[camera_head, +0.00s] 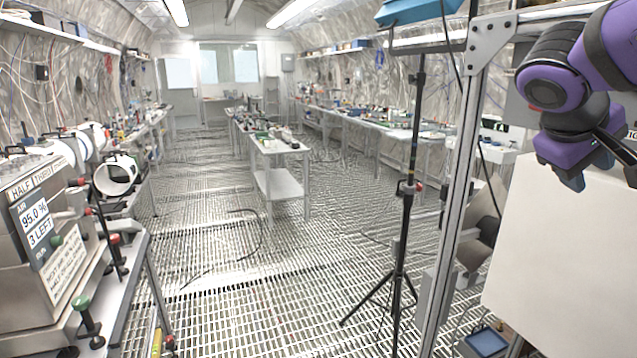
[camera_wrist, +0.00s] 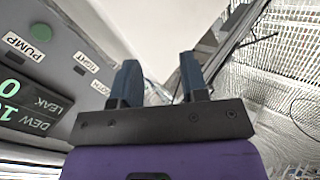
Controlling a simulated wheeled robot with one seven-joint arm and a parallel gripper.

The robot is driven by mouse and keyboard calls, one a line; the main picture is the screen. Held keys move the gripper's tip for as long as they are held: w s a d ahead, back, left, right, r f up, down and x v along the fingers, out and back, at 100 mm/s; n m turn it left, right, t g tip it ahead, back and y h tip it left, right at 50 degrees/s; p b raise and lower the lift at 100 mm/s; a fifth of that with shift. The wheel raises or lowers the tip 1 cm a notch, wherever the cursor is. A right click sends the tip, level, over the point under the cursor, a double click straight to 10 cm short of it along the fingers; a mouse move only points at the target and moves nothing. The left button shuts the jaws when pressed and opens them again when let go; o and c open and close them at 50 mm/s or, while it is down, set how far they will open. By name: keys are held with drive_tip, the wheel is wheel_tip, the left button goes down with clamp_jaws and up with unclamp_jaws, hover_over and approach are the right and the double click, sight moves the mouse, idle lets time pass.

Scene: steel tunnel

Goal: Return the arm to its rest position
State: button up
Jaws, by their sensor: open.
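My arm, purple and black, shows at the top right of the head view, folded above a large white panel. My gripper (camera_head: 574,180) points downward there, in front of the panel's upper part. In the wrist view my gripper (camera_wrist: 158,80) shows two dark blue fingers standing well apart on a black bar. Nothing is between the fingers. The gripper holds nothing and appears apart from the things around it.
A metal frame post (camera_head: 461,190) and a black tripod stand (camera_head: 400,240) are left of my arm. A grey panel (camera_wrist: 50,70) with a green button is left in the wrist view. A workbench (camera_head: 278,150) stands mid-aisle. The grated floor (camera_head: 250,290) is mostly clear.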

drive_tip(key=s+a+f+t+y, duration=0.1)
drive_tip(key=s+a+f+y, duration=0.2)
drive_tip(key=s, duration=0.3)
drive_tip(key=s+a+f+m+t+y, duration=0.1)
drive_tip(key=s+a+f+y, duration=0.2)
drive_tip(key=s+a+y, duration=0.2)
drive_tip(key=shift+s+f, duration=0.25)
drive_tip(key=shift+s, duration=0.2)
drive_tip(key=shift+d, duration=0.1)
idle(1.1)
